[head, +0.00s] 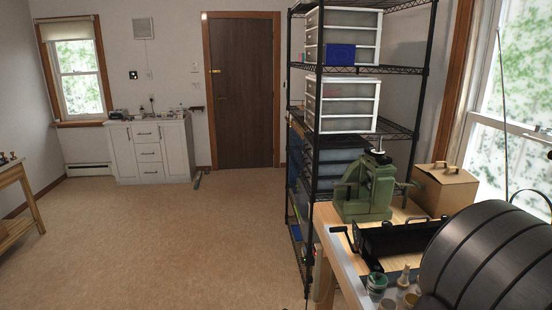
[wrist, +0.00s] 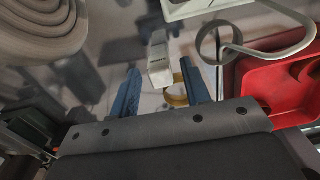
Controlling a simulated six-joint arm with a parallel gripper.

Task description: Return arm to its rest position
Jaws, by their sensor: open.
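My gripper (wrist: 161,66) shows in the wrist view. Its two blue fingers are spread well apart. A small white object (wrist: 158,62) with dark marking and a yellowish ring (wrist: 176,100) show in the gap between the fingers, and seem to lie beyond them. I see neither finger touching them. My gripper does not show in the head view.
In the wrist view, a red tray (wrist: 275,85) is at right and a ribbed round grey thing (wrist: 40,25) at upper left. In the head view, a wooden bench holds a green press (head: 366,190), a dark ribbed cylinder (head: 490,255) and a box (head: 447,190). The floor (head: 170,235) is clear.

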